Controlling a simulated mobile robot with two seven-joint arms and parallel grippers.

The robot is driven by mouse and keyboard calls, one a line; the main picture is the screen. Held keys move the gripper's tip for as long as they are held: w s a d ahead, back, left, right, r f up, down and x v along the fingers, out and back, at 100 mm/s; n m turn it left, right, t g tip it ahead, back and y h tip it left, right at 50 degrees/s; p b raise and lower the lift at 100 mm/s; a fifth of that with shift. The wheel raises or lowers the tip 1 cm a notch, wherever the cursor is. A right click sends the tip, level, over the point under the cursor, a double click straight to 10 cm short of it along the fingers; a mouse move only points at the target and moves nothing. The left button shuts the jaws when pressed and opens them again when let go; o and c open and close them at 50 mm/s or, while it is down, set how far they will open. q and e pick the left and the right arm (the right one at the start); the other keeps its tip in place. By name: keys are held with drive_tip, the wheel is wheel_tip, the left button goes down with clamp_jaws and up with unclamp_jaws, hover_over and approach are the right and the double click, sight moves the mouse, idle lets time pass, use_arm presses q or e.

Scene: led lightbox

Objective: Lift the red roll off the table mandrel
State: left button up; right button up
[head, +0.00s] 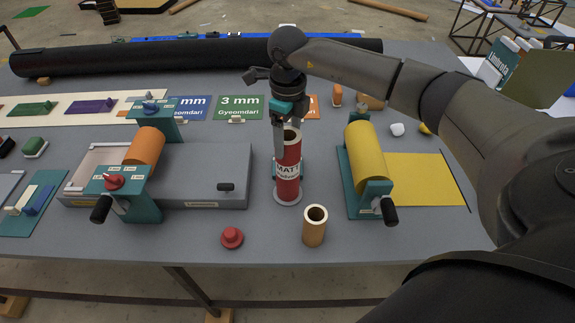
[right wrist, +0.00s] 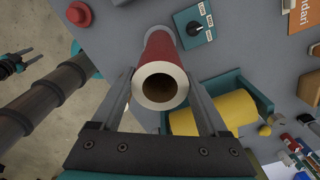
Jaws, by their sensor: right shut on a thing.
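The red roll (head: 288,185) stands upright on the table, with a white label around its middle and a pale core end at its top. A round grey base (head: 278,198) shows at its foot; I see no clear gap between them. The mandrel's shaft is hidden. My right gripper (head: 285,145) reaches down from above and is shut on the upper part of the red roll. In the right wrist view, its fingers (right wrist: 160,100) lie on both sides of the roll (right wrist: 160,48), whose open core faces the camera. My left gripper (right wrist: 32,66) shows small there, fingers apart, empty, away from the roll.
A yellow roll (head: 367,157) in a teal stand is close on the right. A tan tube (head: 314,227) and a red knob (head: 232,238) stand in front. An orange roll (head: 144,146) in a teal frame is on the left. A long black roll (head: 180,57) lies behind.

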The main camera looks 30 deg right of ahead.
drive_tip(key=shift+c, duration=0.7)
drive_tip(key=shift+r, duration=0.1)
drive_tip(key=shift+r, duration=0.2)
drive_tip(key=shift+r+p, duration=0.7)
drive_tip(key=shift+r, duration=0.2)
wheel_tip(320, 180, up, 10)
drive_tip(key=p, duration=0.6)
drive_tip(key=shift+p, duration=0.3)
idle(0.4)
idle(0.5)
